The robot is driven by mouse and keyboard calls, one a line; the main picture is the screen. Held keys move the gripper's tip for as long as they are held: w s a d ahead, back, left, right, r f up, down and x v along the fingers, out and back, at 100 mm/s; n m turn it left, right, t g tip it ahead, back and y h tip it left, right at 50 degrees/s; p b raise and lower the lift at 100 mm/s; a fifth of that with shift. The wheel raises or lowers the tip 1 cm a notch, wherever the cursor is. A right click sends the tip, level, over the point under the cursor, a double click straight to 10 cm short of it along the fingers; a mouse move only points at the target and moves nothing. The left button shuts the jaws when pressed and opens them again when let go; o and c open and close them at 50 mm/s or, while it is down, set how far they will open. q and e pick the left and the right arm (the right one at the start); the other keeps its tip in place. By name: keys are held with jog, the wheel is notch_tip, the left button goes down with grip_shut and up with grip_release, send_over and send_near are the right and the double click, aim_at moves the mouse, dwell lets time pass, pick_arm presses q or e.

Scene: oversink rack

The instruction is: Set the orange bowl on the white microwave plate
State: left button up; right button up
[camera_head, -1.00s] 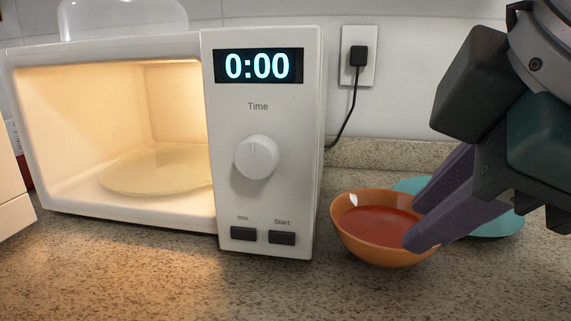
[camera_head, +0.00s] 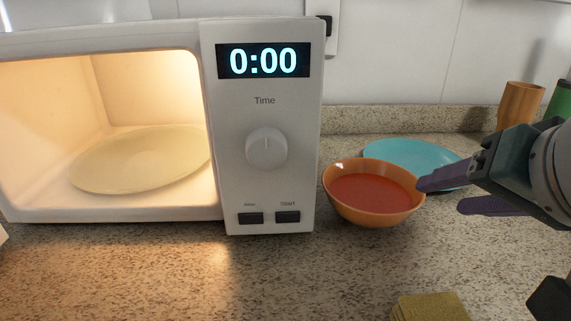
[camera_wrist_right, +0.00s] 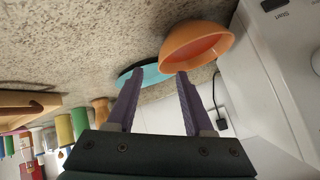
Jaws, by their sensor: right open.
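The orange bowl (camera_head: 372,212), with red contents, stands upright on the counter, right of the microwave. It also shows in the right wrist view (camera_wrist_right: 185,38). The microwave plate (camera_head: 140,160) lies empty inside the open, lit microwave (camera_head: 262,190), looking cream in that light. My right gripper (camera_head: 441,197) is open and empty at the bowl's right side. One fingertip overlaps the bowl's right rim in the head view; I cannot tell if it touches. In the right wrist view, the gripper's (camera_wrist_right: 160,73) right fingertip is close to the bowl's edge. My left gripper is not in view.
A turquoise plate (camera_head: 412,154) lies behind the bowl, partly hidden by it. A yellow-green sponge (camera_head: 430,307) is at the front right. An orange-brown cup (camera_head: 520,103) and a green container (camera_head: 561,99) stand at the back right. The counter before the microwave is clear.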

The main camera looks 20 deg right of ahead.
aim_at(421, 196)
jog(key=x, duration=0.3)
jog(key=shift+w+d+f+b, duration=0.1)
jog(key=shift+w+b, duration=0.05)
jog(key=shift+b, duration=0.2)
jog(key=b+x, duration=0.1)
jog(key=x, duration=0.4)
jog(key=shift+w, duration=0.25)
jog(key=shift+c, duration=0.2)
grip_shut()
dwell(0.5)
